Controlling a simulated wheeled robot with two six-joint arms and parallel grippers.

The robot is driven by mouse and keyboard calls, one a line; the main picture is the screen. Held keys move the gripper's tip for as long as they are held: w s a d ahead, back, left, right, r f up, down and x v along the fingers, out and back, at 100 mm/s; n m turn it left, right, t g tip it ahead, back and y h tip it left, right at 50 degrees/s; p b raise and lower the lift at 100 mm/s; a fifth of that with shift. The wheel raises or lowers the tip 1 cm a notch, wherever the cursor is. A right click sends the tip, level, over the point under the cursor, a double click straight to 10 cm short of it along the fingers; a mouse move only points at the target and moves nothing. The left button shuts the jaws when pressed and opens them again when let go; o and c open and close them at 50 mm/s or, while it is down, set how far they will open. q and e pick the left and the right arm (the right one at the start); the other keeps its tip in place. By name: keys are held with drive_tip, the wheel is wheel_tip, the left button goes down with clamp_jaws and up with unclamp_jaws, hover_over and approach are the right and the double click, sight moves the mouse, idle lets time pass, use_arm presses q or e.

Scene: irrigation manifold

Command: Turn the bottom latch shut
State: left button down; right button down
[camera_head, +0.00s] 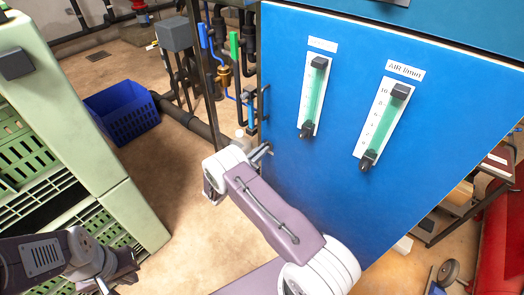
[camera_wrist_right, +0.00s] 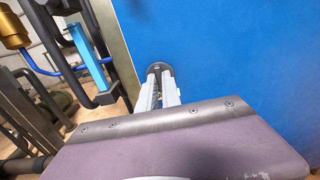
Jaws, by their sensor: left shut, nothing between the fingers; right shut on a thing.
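The blue cabinet door (camera_head: 330,110) fills the middle of the head view. The bottom latch (camera_wrist_right: 159,67) shows in the right wrist view as a small dark round-ended piece against the blue panel. My right gripper (camera_head: 265,151) reaches the lower left edge of the door. Its two pale fingers (camera_wrist_right: 158,88) are shut on the latch, and they hide most of it, so its exact angle cannot be told. My left gripper (camera_head: 104,287) is low at the left of the head view, shut and empty, away from the cabinet and partly cut off by the frame.
A dark bar handle (camera_head: 262,103) sits on the door edge above my right gripper. Pipes with a blue lever (camera_head: 202,35) and green lever (camera_head: 234,45) stand left of the door. A green crate rack (camera_head: 130,215) stands near my left arm. A blue crate (camera_head: 122,112) lies behind.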

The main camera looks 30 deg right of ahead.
drive_tip(key=c, duration=1.5)
unclamp_jaws()
drive_tip(key=shift+c, duration=0.2)
drive_tip(key=p+v, duration=0.2)
drive_tip(key=v, duration=0.7)
